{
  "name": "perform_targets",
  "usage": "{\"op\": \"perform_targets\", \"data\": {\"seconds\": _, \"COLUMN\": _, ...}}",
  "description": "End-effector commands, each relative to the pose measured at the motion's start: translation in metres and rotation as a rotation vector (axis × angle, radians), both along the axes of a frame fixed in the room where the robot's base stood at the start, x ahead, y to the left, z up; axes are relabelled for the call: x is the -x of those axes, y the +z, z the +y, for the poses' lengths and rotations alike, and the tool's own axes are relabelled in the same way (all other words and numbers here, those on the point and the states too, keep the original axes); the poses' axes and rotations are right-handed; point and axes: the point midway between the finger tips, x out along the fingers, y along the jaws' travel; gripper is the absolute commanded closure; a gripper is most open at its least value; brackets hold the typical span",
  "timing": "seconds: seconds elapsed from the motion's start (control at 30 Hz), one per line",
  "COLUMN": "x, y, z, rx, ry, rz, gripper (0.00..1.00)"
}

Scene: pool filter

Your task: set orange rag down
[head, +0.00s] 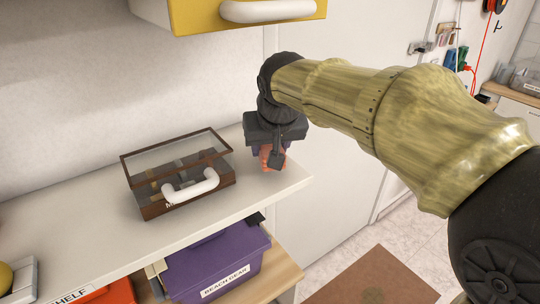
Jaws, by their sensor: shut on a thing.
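The orange rag (265,158) shows as a small patch of orange between the fingers of my gripper (270,160). My gripper is shut on it and points down over the right end of the white shelf top (245,197). Most of the rag is hidden behind the fingers. I cannot tell whether the rag touches the surface.
A brown box with a clear raised lid and white handle (192,186) stands left of my gripper. The shelf's right edge is close to the gripper. Below is a purple bin labelled BEACH GEAR (215,265). A yellow cabinet (200,15) hangs above.

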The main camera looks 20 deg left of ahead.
Motion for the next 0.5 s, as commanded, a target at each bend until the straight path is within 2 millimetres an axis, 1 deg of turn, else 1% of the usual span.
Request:
{"op": "perform_targets", "data": {"seconds": 0.03, "x": 0.001, "y": -0.010, "z": -0.001, "rx": 0.004, "ry": 0.000, "rz": 0.005, "gripper": 0.77}}
{"op": "perform_targets", "data": {"seconds": 0.1, "x": 0.001, "y": -0.020, "z": -0.001, "rx": 0.003, "ry": -0.001, "rz": 0.005, "gripper": 0.77}}
{"op": "perform_targets", "data": {"seconds": 0.2, "x": 0.001, "y": -0.029, "z": -0.001, "rx": 0.002, "ry": -0.001, "rz": 0.003, "gripper": 0.77}}
{"op": "perform_targets", "data": {"seconds": 0.5, "x": 0.002, "y": -0.031, "z": 0.000, "rx": 0.001, "ry": 0.002, "rz": 0.002, "gripper": 0.77}}
